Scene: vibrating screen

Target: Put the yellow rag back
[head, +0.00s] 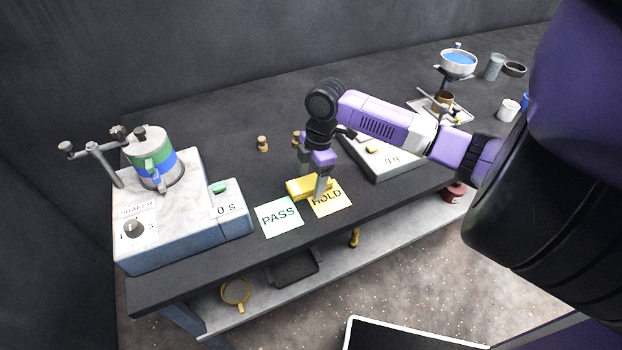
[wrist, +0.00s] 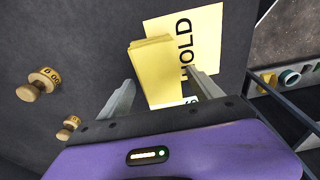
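The yellow rag (head: 308,187) is a folded, block-like bundle. It lies on the dark bench, partly over the pale yellow HOLD card (head: 333,203). In the wrist view the rag (wrist: 154,72) lies ahead of my gripper, on the left part of the HOLD card (wrist: 205,35). My gripper (head: 318,186) points down at the rag in the head view, one finger passing in front of it. In the wrist view my gripper (wrist: 162,90) has its fingers spread, one toward each side of the rag. I cannot tell whether either finger touches it.
The green PASS card (head: 280,217) lies to the left of HOLD. The shaker (head: 150,225) stands at the bench's left end. A scale (head: 385,158) sits behind my arm. Small weights (head: 263,144) stand behind the rag. The lower shelf (head: 325,262) holds a sieve ring and a dark tray (head: 292,268).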

